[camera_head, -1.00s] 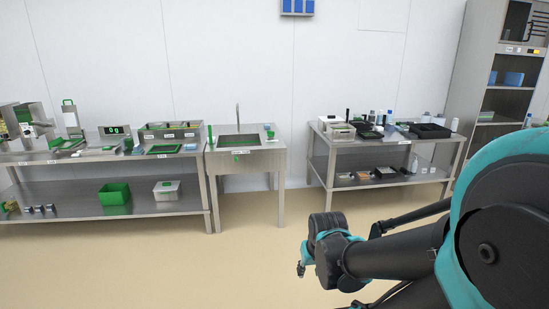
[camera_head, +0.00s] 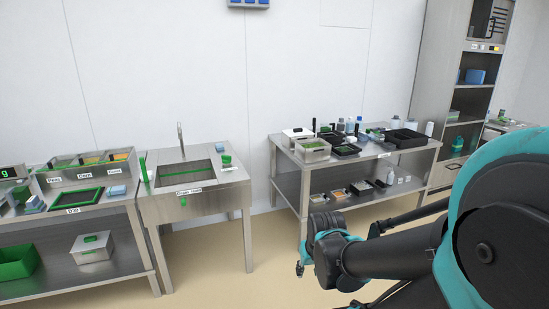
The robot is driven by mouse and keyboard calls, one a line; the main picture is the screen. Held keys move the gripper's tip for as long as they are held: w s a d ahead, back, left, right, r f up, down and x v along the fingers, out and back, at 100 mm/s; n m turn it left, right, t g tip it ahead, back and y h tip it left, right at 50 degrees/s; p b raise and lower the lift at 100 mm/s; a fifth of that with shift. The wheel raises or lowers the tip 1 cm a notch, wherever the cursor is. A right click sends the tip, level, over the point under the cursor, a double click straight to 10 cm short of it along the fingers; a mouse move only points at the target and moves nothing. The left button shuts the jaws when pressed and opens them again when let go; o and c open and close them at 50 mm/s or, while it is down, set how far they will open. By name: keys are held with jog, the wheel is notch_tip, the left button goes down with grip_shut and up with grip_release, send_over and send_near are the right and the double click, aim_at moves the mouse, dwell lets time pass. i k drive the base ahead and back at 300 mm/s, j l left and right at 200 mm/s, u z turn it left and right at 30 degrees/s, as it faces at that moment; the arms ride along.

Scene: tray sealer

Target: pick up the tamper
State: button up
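I cannot pick out the tamper for certain at this size. Small upright dark items (camera_head: 315,126) stand among the trays on the right steel table (camera_head: 290,152), but their kind is too small to tell. My gripper (camera_head: 299,269) is low in the lower middle of the view, in front of the right table and apart from everything on it. Its fingers are small and partly hidden by my own wrist, so I cannot see whether they are open or hold anything.
A steel sink (camera_head: 186,172) stands left of the right table, with a floor gap between them. The left counter (camera_head: 110,203) carries topping bins (camera_head: 90,170); a green bin (camera_head: 18,262) and a lidded steel box (camera_head: 91,249) sit below. A tall shelf cabinet (camera_head: 417,85) stands right.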

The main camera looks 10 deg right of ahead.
aim_at(362, 136)
jog(key=i+l+z, duration=0.1)
jog(key=i+z, duration=0.4)
jog(key=z, duration=0.25)
jog(key=i+z, duration=0.35)
jog(key=i+l+z, duration=0.2)
jog(key=i, duration=0.4)
jog(key=i+l+u, duration=0.2)
jog(key=i+u, duration=0.15)
jog(key=i+l+u, duration=0.35)
jog(key=i, duration=0.15)
